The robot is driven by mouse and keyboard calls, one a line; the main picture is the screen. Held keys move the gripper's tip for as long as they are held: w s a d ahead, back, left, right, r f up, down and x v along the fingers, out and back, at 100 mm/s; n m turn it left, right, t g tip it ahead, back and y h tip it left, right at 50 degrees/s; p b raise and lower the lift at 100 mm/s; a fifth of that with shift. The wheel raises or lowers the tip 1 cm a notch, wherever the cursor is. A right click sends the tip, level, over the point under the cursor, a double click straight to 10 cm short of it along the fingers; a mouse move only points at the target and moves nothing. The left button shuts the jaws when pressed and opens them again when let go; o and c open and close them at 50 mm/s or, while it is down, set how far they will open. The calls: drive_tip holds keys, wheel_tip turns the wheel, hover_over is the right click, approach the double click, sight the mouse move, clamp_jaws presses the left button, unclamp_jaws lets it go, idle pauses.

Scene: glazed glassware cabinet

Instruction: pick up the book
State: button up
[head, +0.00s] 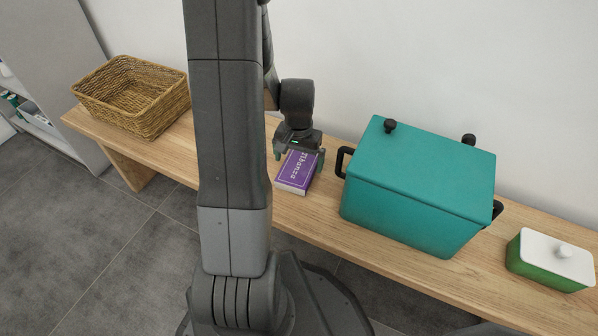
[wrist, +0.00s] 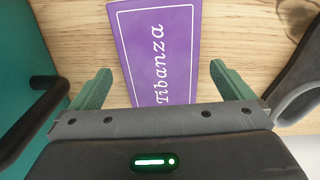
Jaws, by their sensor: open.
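The book (head: 296,173) has a purple cover with white lettering and lies flat on the wooden bench, left of the teal box. My gripper (head: 299,157) is above the far part of the book, pointing down. In the wrist view my gripper (wrist: 161,81) is open, with one green finger on each side of the book and gaps between the fingers and its edges. Nothing is held. The far end of the book is hidden under the gripper in the head view.
A teal lidded box (head: 420,180) with black handles stands close right of the book. A green dish with white lid (head: 549,262) is at the far right. A wicker basket (head: 132,97) sits at the left end. The wooden bench (head: 312,222) is bare before the book.

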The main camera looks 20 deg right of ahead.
drive_tip(key=shift+f, duration=0.95)
drive_tip(key=shift+r, duration=0.1)
drive_tip(key=c, duration=1.1)
